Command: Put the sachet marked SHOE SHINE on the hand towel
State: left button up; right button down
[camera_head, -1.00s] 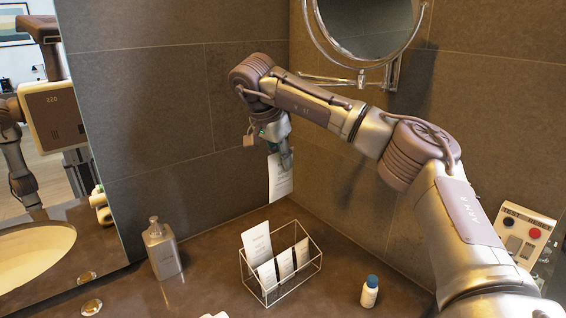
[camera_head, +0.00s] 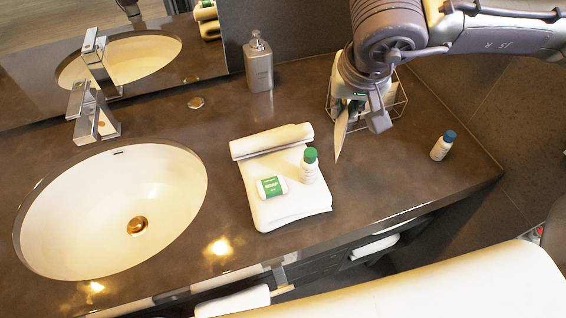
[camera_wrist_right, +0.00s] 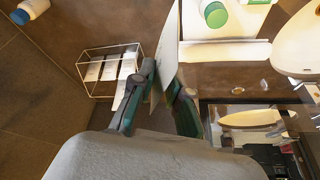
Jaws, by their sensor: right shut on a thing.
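My right gripper (camera_head: 358,108) is shut on a thin white sachet (camera_head: 341,130), held on edge above the counter, right of the towel. In the right wrist view the sachet (camera_wrist_right: 166,55) is edge-on between the fingers (camera_wrist_right: 160,95); its print cannot be read. The white hand towel (camera_head: 290,212) lies on the counter with a rolled far end. A white and green soap packet (camera_head: 271,187) and a green-capped bottle (camera_head: 309,168) are on the towel. The towel also shows in the right wrist view (camera_wrist_right: 235,52). My left gripper is out of view.
A wire rack (camera_head: 400,103), partly hidden by my arm, holds several white sachets in the right wrist view (camera_wrist_right: 112,68). A soap dispenser (camera_head: 258,65) is behind the towel; the sink (camera_head: 110,210) is left.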

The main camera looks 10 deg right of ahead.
aim_at(279, 164)
jog(key=j+z, duration=0.1)
jog(key=j, duration=0.25)
jog(key=k+j, duration=0.15)
jog(key=j, duration=0.25)
jog(key=j+z, duration=0.15)
jog(key=j, duration=0.2)
jog(key=k+j+z, duration=0.1)
jog(key=j, duration=0.25)
jog(key=k+j+z, duration=0.1)
jog(key=j, duration=0.25)
jog(key=j+z, duration=0.1)
jog(key=j, duration=0.35)
jog(key=i, duration=0.05)
